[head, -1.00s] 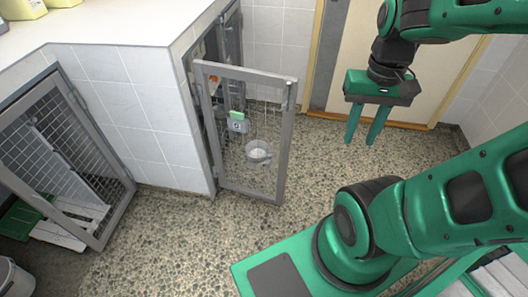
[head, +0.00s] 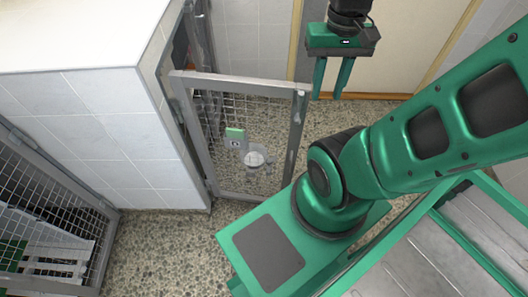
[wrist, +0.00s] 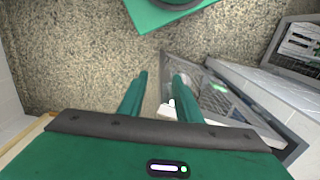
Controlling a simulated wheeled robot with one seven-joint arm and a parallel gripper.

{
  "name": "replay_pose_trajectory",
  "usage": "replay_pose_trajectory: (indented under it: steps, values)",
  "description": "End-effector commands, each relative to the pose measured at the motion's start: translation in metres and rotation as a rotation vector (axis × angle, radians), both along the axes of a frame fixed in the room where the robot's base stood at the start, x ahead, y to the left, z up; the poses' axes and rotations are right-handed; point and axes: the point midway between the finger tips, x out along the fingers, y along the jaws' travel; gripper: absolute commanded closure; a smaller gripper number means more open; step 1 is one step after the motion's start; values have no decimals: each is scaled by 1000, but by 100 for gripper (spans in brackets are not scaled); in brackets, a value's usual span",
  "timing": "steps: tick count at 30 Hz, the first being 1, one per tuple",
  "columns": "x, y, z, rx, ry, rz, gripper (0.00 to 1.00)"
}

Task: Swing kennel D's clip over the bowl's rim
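The mesh kennel door (head: 299,140) stands swung out from the white tiled block. A small green-and-white tag (head: 235,139) with a dark mark hangs on its mesh; its letter is too small to read. A pale bowl (head: 255,158) sits at the mesh, right of and below the tag. A small light piece at the bowl's right may be the clip; I cannot tell whether it is over the rim. My gripper (head: 329,95) is open and empty, pointing down beyond the door's upper right corner, apart from the bowl. The wrist view shows its two spread fingers (wrist: 161,76).
The tiled block (head: 105,125) with its white top stands at the left. Another mesh kennel front (head: 45,205) is at the lower left. A pale door (head: 400,45) is at the back. Speckled floor (head: 165,250) is clear between the kennels and my base.

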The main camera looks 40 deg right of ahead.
Motion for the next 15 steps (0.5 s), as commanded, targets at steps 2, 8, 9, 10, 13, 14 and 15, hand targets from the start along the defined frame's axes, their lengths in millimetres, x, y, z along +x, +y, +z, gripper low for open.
replay_pose_trajectory:
  steps: [2, 8, 9, 10, 13, 14, 15]
  values:
    - [0, 0, 0, 0, 0, 0, 69]
    - [0, 0, 0, 0, 0, 0, 69]
    - [0, 0, 0, 0, 0, 0, 59]
    - [-2, 0, 1, -1, -3, 1, 57]
    - [-3, -2, 5, -7, -21, 3, 57]
    - [2, -4, 5, -12, -25, 4, 57]
    - [12, -7, 5, -19, -31, 5, 57]
